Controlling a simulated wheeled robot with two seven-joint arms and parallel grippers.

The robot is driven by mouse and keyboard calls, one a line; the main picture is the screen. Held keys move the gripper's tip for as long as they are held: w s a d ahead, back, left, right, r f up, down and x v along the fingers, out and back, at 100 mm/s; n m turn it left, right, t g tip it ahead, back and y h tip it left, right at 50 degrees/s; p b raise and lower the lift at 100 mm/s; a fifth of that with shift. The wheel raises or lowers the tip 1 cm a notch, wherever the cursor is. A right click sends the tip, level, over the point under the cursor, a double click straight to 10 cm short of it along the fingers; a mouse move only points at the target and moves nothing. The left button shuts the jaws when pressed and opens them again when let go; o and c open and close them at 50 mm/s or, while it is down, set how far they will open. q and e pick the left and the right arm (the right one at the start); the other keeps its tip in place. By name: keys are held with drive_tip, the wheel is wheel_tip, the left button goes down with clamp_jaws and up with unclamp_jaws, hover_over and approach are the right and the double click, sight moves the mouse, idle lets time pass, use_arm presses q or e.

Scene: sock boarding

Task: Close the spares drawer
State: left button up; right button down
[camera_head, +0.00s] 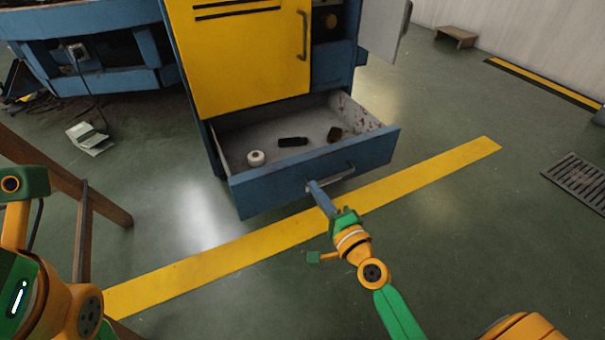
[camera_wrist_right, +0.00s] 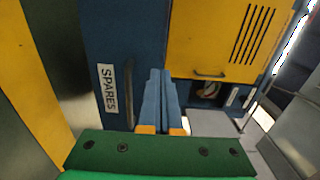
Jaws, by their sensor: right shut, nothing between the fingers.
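The spares drawer (camera_head: 315,172) is a blue drawer at the bottom of the cabinet and stands pulled out. Its front shows in the right wrist view (camera_wrist_right: 140,35), with a white SPARES label (camera_wrist_right: 110,90) and a grey bar handle (camera_wrist_right: 101,80). In the head view the handle (camera_head: 343,173) is on the drawer front. My right gripper (camera_head: 313,184) is shut and empty. Its blue fingertips are at the drawer front, by the left end of the handle; I cannot tell whether they touch it. The right wrist view also shows the shut fingers (camera_wrist_right: 160,72). My left gripper is out of view.
Inside the drawer lie a white roll (camera_head: 256,158), a black item (camera_head: 292,142) and a small dark item (camera_head: 335,133). A yellow cabinet door (camera_head: 240,60) is above. A brown wooden frame (camera_head: 85,215) stands at left. A yellow floor stripe (camera_head: 215,260) runs below the drawer.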

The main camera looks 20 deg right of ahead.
sight(298, 166)
drive_tip(key=w, duration=0.4)
drive_tip(key=w+b, duration=0.1)
drive_tip(key=w, duration=0.1)
drive_tip(key=shift+w+a, duration=0.3)
